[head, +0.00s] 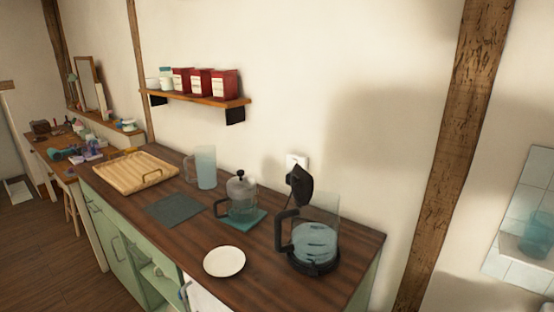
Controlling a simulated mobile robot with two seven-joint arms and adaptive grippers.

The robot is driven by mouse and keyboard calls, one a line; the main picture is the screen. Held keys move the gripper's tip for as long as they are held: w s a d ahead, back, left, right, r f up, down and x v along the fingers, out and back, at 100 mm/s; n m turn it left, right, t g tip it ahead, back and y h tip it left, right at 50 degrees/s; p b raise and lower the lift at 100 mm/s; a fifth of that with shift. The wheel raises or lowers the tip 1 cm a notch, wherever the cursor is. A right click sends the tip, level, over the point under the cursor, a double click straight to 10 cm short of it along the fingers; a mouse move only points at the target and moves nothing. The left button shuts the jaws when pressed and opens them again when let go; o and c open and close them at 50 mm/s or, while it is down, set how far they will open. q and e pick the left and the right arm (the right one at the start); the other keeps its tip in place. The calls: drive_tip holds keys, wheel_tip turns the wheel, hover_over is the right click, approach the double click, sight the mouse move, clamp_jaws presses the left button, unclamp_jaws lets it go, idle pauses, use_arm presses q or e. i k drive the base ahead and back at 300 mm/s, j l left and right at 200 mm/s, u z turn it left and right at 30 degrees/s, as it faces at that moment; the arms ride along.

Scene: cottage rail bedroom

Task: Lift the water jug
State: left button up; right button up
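A pale blue translucent jug (206,168), which looks like the water jug, stands upright on the dark wooden countertop (190,240) near the wall. Its handle points left. It stands between a wooden tray and a glass press pot, apart from both. Neither of my grippers shows in the head view, so their state and distance from the jug cannot be seen.
A wooden tray (128,173) lies left of the jug, and a dark mat (173,210) lies in front. The press pot (242,203), a white plate (224,261) and a glass kettle (316,241) with raised black lid stand rightward. A shelf (200,99) with canisters hangs above.

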sight(205, 156)
drive_tip(key=j+z, duration=0.35)
drive_tip(key=j, duration=0.25)
drive_tip(key=j+z, duration=0.4)
drive_tip(key=j, duration=0.2)
drive_tip(key=k+j+z, duration=0.1)
drive_tip(key=j+z, duration=0.25)
drive_tip(key=j, duration=0.2)
